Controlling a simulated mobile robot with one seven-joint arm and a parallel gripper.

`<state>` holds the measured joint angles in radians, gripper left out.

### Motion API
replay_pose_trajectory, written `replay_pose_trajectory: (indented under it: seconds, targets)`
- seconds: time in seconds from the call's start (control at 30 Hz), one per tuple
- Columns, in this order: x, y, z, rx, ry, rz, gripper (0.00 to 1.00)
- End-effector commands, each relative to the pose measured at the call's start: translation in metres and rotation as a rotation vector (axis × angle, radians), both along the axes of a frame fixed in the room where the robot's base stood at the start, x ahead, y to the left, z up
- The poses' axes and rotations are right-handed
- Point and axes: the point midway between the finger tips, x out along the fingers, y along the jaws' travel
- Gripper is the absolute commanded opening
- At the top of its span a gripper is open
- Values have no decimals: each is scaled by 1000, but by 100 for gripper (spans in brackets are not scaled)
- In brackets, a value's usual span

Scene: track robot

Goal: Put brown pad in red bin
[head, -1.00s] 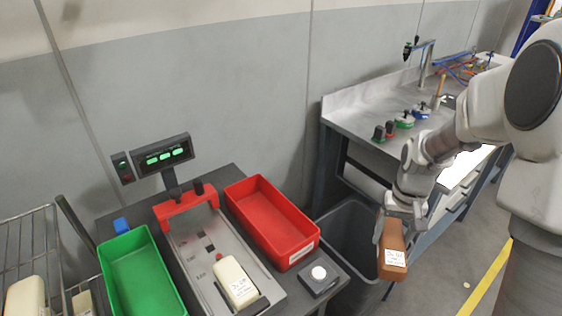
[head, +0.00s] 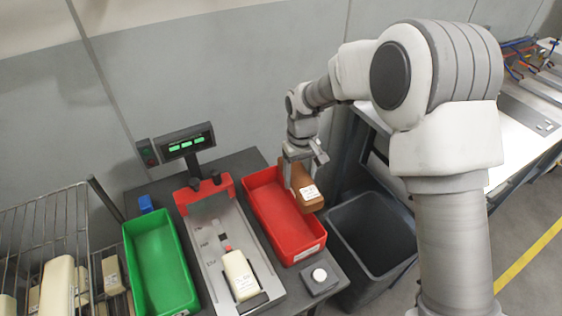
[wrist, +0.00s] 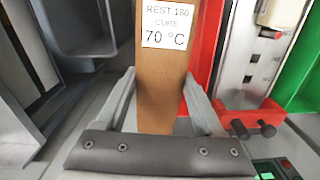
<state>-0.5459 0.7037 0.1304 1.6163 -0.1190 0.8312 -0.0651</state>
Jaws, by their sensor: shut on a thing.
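The brown pad (head: 305,188) has a white label and is held in my gripper (head: 297,160). In the head view it overlaps the right side of the red bin (head: 290,240). I cannot tell whether it touches the bin. In the wrist view the pad (wrist: 160,90) stands between the two fingers (wrist: 163,110), and its label reads "REST 180 CURE 70 °C". The red bin's wall (wrist: 206,40) shows just right of the pad there. The visible floor of the red bin is empty.
A green bin (head: 128,245) stands left of a scale tray (head: 205,235) holding a cream pad (head: 240,275). A grey waste bin (head: 335,235) stands right of the red bin. A button box (head: 320,280) sits at the table's front. A wire rack (head: 45,225) holds cream pads at left.

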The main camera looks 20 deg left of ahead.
Motion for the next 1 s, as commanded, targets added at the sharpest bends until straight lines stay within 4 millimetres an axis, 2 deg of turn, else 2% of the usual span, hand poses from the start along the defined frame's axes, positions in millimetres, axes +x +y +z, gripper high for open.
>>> replay_pose_trajectory:
  seconds: [0.03,0.1,0.23,0.57,1.0]
  targets:
    - [-6,16,6,0,0,38,13]
    - [-12,31,7,1,0,72,13]
    - [-18,45,6,3,1,104,13]
    - [-19,46,-11,3,2,106,13]
    - [-19,45,-55,3,2,105,13]
